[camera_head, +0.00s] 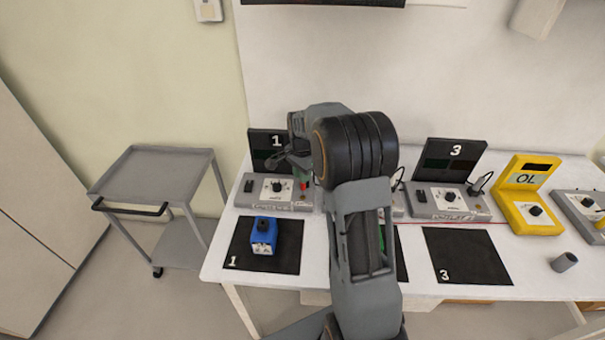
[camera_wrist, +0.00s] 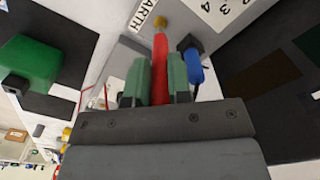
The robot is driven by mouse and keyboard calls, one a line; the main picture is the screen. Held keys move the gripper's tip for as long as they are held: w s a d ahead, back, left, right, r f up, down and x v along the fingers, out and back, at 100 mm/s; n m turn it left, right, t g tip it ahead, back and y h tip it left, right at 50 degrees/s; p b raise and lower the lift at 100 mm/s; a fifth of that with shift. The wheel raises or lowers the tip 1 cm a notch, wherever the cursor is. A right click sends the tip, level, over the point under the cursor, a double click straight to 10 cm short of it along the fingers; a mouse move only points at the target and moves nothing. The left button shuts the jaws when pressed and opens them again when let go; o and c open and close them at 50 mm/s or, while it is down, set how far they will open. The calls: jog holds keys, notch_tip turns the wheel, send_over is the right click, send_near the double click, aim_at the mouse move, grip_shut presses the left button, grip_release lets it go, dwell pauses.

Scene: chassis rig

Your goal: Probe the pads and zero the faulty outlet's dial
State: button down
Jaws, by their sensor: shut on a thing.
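My gripper (camera_wrist: 157,82) is shut on a red probe (camera_wrist: 159,62) with a brass-coloured end, close to an "EARTH" label (camera_wrist: 147,18) in the wrist view. A blue probe (camera_wrist: 195,68) stands just right of my fingers. In the head view my arm reaches over the bench near station 1 (camera_head: 265,190), a grey unit with a dial and dark panel. A blue box (camera_head: 263,235) sits on black mat 1 (camera_head: 235,258). Station 3 (camera_head: 450,205) has a similar dial and panel. A yellow meter (camera_head: 530,195) reads "OL". My arm hides most of the middle station.
A green box (camera_wrist: 32,62) lies on a black mat at the left of the wrist view. Mat 3 (camera_head: 467,257) is empty. A grey cup (camera_head: 565,262) stands at the right. Another dial unit (camera_head: 580,210) is beyond the meter. A grey trolley (camera_head: 150,175) stands left of the bench.

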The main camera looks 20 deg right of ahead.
jog(key=shift+f+b, duration=0.3)
jog(key=shift+f, duration=0.25)
dwell(1.3)
jog(key=shift+r+p, duration=2.6)
jog(key=shift+r, duration=0.95)
dwell(1.0)
